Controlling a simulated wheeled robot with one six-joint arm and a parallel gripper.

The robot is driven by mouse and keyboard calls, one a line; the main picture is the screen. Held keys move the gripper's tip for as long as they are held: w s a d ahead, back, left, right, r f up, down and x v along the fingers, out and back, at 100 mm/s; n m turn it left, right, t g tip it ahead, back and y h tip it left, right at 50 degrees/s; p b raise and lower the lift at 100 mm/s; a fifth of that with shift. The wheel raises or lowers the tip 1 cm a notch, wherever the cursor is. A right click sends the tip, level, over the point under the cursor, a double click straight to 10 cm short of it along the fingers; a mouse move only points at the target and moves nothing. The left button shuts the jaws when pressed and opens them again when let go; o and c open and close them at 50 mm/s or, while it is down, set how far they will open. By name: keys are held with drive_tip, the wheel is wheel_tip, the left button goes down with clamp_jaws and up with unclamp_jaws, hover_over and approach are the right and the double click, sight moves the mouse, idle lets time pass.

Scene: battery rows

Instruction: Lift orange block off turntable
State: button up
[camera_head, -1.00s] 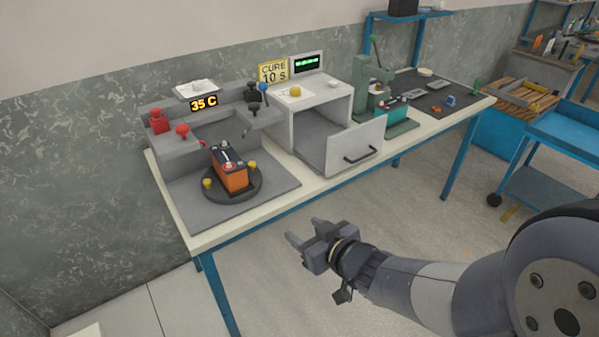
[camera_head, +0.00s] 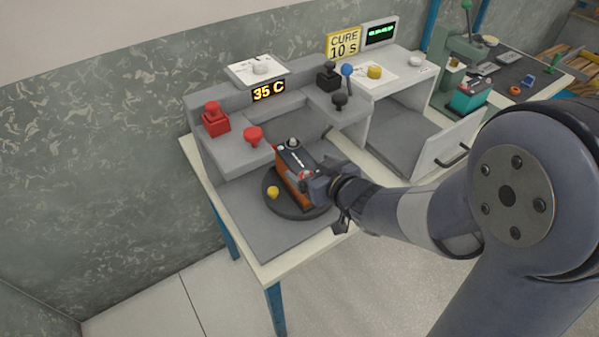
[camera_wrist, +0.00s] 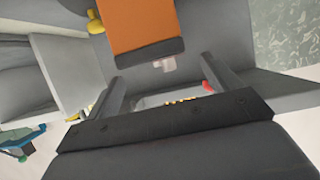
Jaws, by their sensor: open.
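The orange block (camera_head: 291,190), a battery-like case with a dark top and terminals, stands upright on the round dark turntable (camera_head: 284,208). My gripper (camera_head: 318,183) is at the block's right side in the head view and hides part of it. In the wrist view my gripper (camera_wrist: 166,84) is open, its two fingers spread apart. The orange block (camera_wrist: 140,25) is just beyond the fingertips there, in line with the gap, its dark cap towards me. I cannot tell whether a finger touches it.
A yellow knob (camera_head: 272,192) sits on the turntable's left edge. Red plungers (camera_head: 253,137) and dark knobs (camera_head: 339,101) stand on the grey fixture behind, near the 35 C display (camera_head: 268,91). The grey mat (camera_head: 265,238) in front is clear.

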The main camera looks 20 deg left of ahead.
sight(301, 162)
drive_tip(key=shift+x, duration=2.55)
drive_tip(key=shift+c, duration=0.3)
clamp_jaws()
drive_tip(key=shift+r, duration=0.15)
